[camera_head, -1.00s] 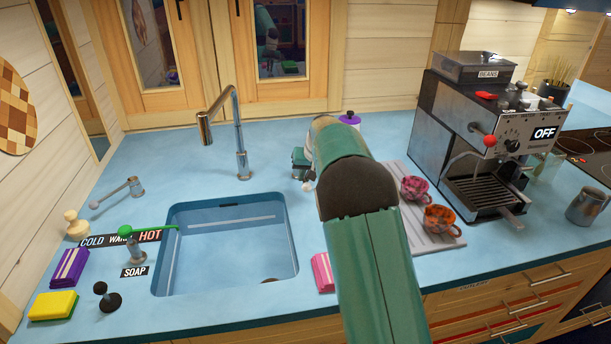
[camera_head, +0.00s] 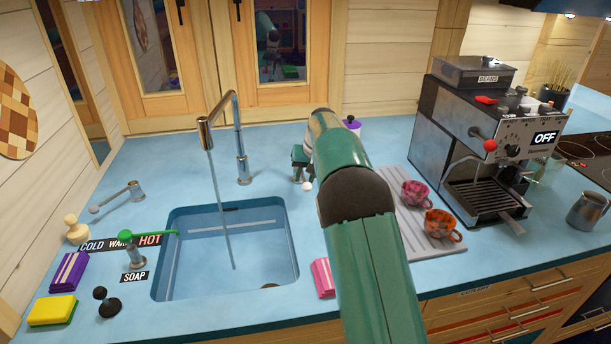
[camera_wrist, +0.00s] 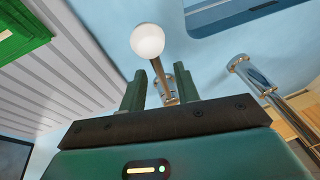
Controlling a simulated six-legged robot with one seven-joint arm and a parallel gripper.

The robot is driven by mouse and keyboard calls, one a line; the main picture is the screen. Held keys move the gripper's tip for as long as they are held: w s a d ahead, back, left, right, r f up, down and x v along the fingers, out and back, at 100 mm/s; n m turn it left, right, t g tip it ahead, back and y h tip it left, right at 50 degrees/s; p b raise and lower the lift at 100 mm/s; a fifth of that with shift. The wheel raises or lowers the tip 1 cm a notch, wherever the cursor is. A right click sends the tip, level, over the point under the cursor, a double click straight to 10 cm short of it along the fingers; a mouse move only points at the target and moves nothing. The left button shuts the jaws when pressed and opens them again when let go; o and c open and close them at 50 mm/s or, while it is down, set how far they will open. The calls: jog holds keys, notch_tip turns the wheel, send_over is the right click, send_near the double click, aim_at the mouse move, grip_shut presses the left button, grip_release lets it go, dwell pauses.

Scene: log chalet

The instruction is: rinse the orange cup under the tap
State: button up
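The orange cup (camera_head: 442,225) stands on the ribbed grey drainboard (camera_head: 418,243), right of my arm, with a pink cup (camera_head: 416,193) behind it. The tap (camera_head: 238,130) arches over the blue sink (camera_head: 178,285), and a thin stream of water (camera_head: 220,205) falls from its spout into the basin. My gripper (camera_head: 304,170) is low at the counter behind the sink's right side, away from the cups. In the wrist view my gripper's fingers (camera_wrist: 160,88) are apart and hold no cup. A white-balled lever (camera_wrist: 148,41) stretches out beyond and between them.
A coffee machine (camera_head: 470,135) marked OFF and a metal jug (camera_head: 588,210) stand right. A pink sponge (camera_head: 322,277) lies by the sink. Left are a grey-balled lever (camera_head: 116,196), a soap pump (camera_head: 135,255), a yellow sponge (camera_head: 52,310) and a purple block (camera_head: 68,273).

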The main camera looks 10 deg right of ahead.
jog(key=shift+r, duration=0.1)
jog(key=v, duration=1.3)
jog(key=shift+s+r, duration=0.2)
jog(key=shift+r, duration=0.1)
jog(key=shift+d, duration=0.1)
